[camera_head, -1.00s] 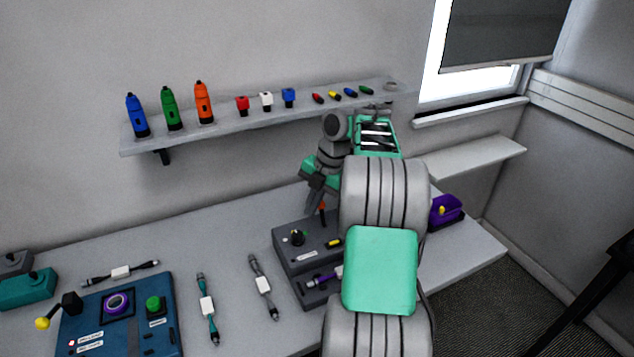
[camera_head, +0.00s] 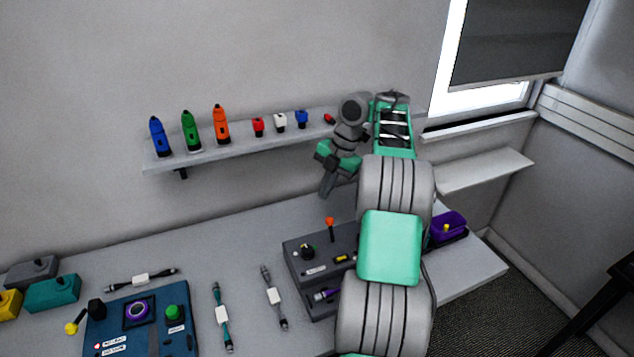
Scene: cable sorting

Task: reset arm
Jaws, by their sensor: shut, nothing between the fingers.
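My gripper (camera_head: 327,190) is shut and empty. It points down in the air in front of the wall, below the shelf's right part and above the back of the table. Below it, apart from it, is an orange-topped lever (camera_head: 330,224) on the dark grey control box (camera_head: 293,262). My arm crosses the right side of the view and hides part of that box and the right part of the shelf.
The wall shelf (camera_head: 205,157) holds screwdriver-like tools and small coloured pieces. Several cables, one a white-labelled cable (camera_head: 221,316), lie on the table (camera_head: 215,259). A blue panel (camera_head: 150,340) stands front left. A purple bin (camera_head: 450,225) stands at the right. A window (camera_head: 480,97) is behind.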

